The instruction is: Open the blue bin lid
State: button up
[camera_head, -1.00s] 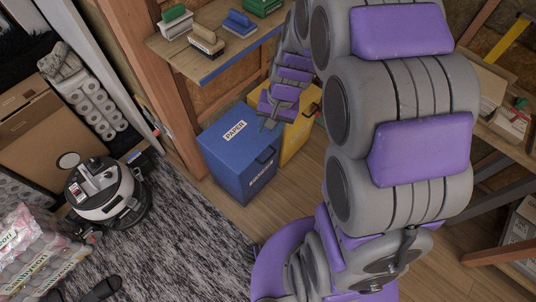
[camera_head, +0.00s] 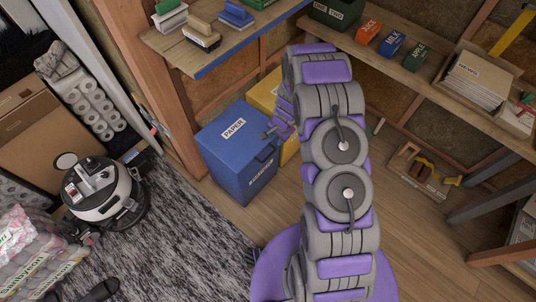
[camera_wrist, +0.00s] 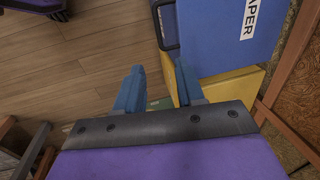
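The blue bin (camera_head: 240,172) stands on the floor with its lid (camera_head: 226,133), labelled PAPER, shut. A dark handle (camera_head: 266,152) is on its right-hand side. My gripper (camera_head: 268,133) is at the lid's right edge in the head view, small and partly hidden by its own wrist. In the wrist view my gripper (camera_wrist: 158,66) is open with nothing between its fingers. There the blue bin (camera_wrist: 215,40) is beyond the right finger, and its dark handle (camera_wrist: 166,22) is just ahead of the fingertips. I cannot tell whether a finger touches the bin.
A yellow bin (camera_head: 264,94) stands right behind the blue one. A shelf with brushes (camera_head: 200,36) hangs above at the back left. A vacuum cleaner (camera_head: 100,190) stands on the rug at left. Wooden floor (camera_head: 225,212) is clear in front of the bin.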

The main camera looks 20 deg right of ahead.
notch_tip(320, 180, down, 3)
jog(key=d, duration=0.3)
jog(key=b, duration=0.2)
send_near(270, 154)
jog(key=f, duration=0.2)
jog(key=f+b, duration=0.1)
jog(key=f, duration=0.1)
jog(key=w+f+b, duration=0.1)
jog(key=f, duration=0.1)
jog(key=shift+d+f, duration=0.25)
jog(key=shift+d, duration=0.15)
jog(key=shift+a+f+b, duration=0.2)
jog(key=shift+a+f, duration=0.15)
jog(key=shift+a, duration=0.4)
jog(key=shift+a+f+b, duration=0.15)
jog(key=shift+a+f, duration=0.15)
jog(key=shift+a, duration=0.4)
jog(key=shift+d, duration=1.1)
jog(key=shift+c, duration=2.3)
jog(key=shift+a, duration=0.1)
jog(key=shift+c, duration=0.7)
jog(key=shift+a, duration=0.65)
grip_shut()
jog(key=shift+d, duration=0.3)
